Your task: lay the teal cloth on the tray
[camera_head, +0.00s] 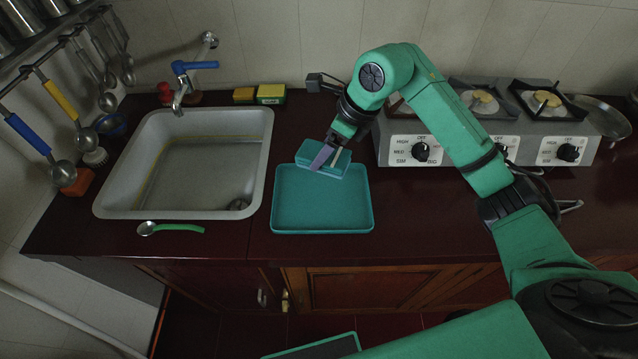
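The teal cloth (304,152) looks like a small folded block, at the back edge of the tray. It overlaps the tray's back rim in the picture; whether it touches the rim or hangs above it is unclear. The teal tray (322,205) lies flat on the dark counter, right of the sink, and its visible floor is empty. My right gripper (328,160) reaches down from above with its fingers at the cloth, one purple finger in front of it. Whether the fingers are closed on the cloth is hard to see. My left gripper is out of view.
A sink (190,170) with a blue-handled tap (185,75) is at left. A green-handled spoon (170,228) lies at its front edge. Sponges (270,93) sit behind. A stove (480,135) is at right. Utensils hang at far left. The counter right of the tray is clear.

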